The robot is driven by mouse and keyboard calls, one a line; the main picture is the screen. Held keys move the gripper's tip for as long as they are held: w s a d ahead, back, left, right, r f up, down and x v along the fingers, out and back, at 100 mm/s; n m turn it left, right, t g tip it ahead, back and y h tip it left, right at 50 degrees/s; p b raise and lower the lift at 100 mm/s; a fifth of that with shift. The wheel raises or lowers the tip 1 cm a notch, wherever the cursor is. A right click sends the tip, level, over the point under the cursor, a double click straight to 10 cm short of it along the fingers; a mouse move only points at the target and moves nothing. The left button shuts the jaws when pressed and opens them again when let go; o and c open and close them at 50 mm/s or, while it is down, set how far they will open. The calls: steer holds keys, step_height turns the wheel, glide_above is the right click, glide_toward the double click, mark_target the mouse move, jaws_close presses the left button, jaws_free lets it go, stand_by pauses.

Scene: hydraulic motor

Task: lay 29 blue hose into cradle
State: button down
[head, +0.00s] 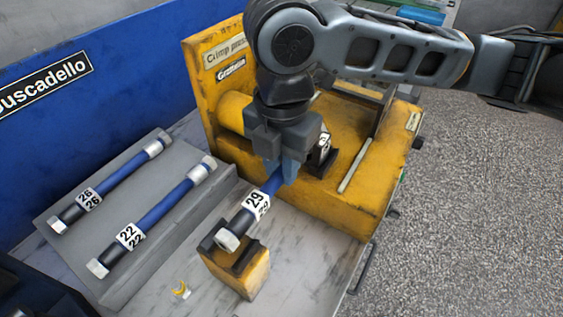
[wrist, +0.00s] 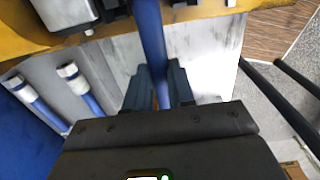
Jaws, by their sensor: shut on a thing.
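The blue hose 29 (head: 270,186) has a white 29 label and a metal end fitting toward the front left. My gripper (head: 285,177) is shut around its blue part, and the wrist view shows the hose (wrist: 152,40) running between the fingers (wrist: 158,88). The near end is over the yellow cradle block (head: 253,276) with its dark notched top; I cannot tell whether it touches. A dark support (head: 323,160) stands beside the gripper on the crimp press. The hose's far end is partly hidden by my gripper in the head view.
Blue hoses 26 (head: 118,182) and 22 (head: 167,208) lie on a grey stepped tray (head: 150,262) at left. The yellow crimp press (head: 345,205) stands close behind and right of the gripper. A blue wall (head: 130,60) bounds the left.

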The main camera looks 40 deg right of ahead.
steer(key=shift+f+b, duration=0.5)
steer(key=shift+f, duration=0.2)
steer(key=c, duration=0.9)
jaws_free()
steer(key=shift+r, duration=3.9)
